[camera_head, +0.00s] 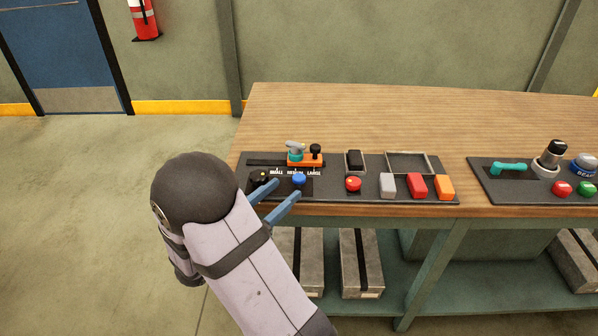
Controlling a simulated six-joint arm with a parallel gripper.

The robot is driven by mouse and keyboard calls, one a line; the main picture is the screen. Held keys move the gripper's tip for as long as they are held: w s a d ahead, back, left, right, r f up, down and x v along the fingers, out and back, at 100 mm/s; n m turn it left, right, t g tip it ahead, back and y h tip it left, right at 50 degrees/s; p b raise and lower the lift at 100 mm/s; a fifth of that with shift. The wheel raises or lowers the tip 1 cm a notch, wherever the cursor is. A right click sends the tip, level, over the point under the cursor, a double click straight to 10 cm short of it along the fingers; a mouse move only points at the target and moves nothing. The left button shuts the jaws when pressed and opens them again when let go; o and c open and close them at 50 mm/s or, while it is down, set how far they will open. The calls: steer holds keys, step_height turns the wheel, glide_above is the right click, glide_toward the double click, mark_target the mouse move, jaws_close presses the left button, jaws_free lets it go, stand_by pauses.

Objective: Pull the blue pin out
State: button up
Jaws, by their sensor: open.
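The blue pin (299,179) has a round blue head and sits on the black panel (333,195) near the table's front edge, below small white labels. My gripper (287,189) is at the panel's front left, with two blue-grey fingers spread apart. One fingertip is left of the blue pin and the other is just below it. The picture does not show whether a finger touches the pin. Nothing shows between the fingers. The pin's lower part is hidden.
A black knob (260,177) lies left of the fingers. An orange slider with a black knob (315,150) and a teal piece (295,154) stands behind. A red button (353,184) and grey, red and orange blocks (417,186) are to the right. The table's back (400,115) is clear.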

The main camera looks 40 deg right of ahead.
mark_target(295, 182)
steer(key=shift+w+d+p, duration=0.15)
steer(key=shift+w+d, duration=0.05)
steer(key=shift+d, duration=1)
steer(key=shift+w+d+p, duration=0.1)
steer(key=shift+w+d, duration=0.05)
steer(key=shift+d, duration=1.1)
steer(key=shift+w+d+p, duration=0.15)
steer(key=shift+w+d, duration=0.05)
steer(key=shift+d, duration=1)
